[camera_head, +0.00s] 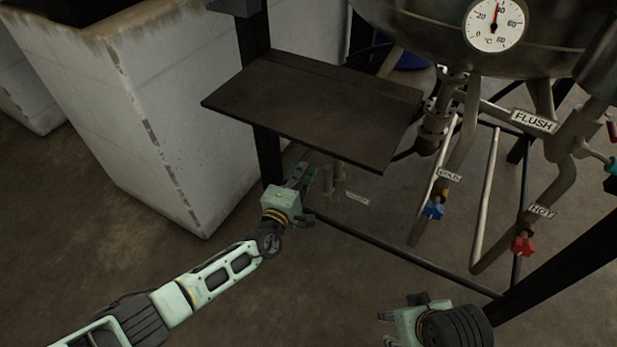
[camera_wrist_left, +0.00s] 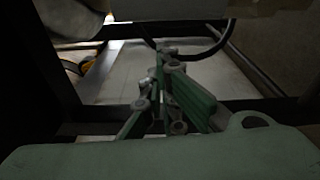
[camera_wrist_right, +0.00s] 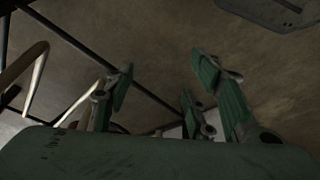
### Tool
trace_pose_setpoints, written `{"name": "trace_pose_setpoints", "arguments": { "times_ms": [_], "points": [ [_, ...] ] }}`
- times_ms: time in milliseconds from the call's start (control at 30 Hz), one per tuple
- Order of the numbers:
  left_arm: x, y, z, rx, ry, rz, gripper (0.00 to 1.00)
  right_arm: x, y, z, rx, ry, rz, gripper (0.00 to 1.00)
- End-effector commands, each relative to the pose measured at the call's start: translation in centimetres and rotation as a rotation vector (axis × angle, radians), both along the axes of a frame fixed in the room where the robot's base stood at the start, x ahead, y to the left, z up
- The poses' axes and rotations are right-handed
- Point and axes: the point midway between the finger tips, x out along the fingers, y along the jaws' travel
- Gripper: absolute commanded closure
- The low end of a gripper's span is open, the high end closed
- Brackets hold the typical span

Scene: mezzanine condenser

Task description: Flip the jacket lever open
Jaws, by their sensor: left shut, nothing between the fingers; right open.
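A small label (camera_head: 357,198), too small to read, hangs on a short vertical pipe (camera_head: 339,178) below the dark shelf plate. I cannot make out a jacket lever clearly; it may be hidden by the plate or the gripper. My left gripper (camera_head: 303,177) is shut and empty, just left of this pipe, under the plate's front edge. Its closed fingers also show in the left wrist view (camera_wrist_left: 172,85). My right gripper (camera_head: 387,328) is open and empty, low at the front, away from the pipework. Its spread fingers show in the right wrist view (camera_wrist_right: 165,80).
The dark shelf plate (camera_head: 315,105) overhangs the left gripper. A blue valve handle (camera_head: 433,210) and a red valve handle (camera_head: 523,246) sit on pipes to the right, under a round gauge (camera_head: 495,24). Frame bars cross the floor.

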Motion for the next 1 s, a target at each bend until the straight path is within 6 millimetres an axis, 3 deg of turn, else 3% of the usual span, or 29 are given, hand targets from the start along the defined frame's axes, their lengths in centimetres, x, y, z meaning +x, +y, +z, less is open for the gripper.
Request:
{"name": "trace_pose_setpoints", "arguments": {
  "times_ms": [200,700,1000],
  "points": [
    [0.7,1.6,-0.1,0.002,0.003,0.003,1.00,-0.6,-0.1,1.9,0.000,-0.007,-0.001,0.50],
    [-5.8,4.2,0.0,0.002,0.004,0.004,1.00,0.8,0.2,-5.7,-0.002,0.034,0.003,0.50],
    [-8.2,5.1,0.0,0.001,0.001,0.004,1.00,0.8,0.3,-7.9,-0.002,0.041,0.006,0.50]
  ]
}}
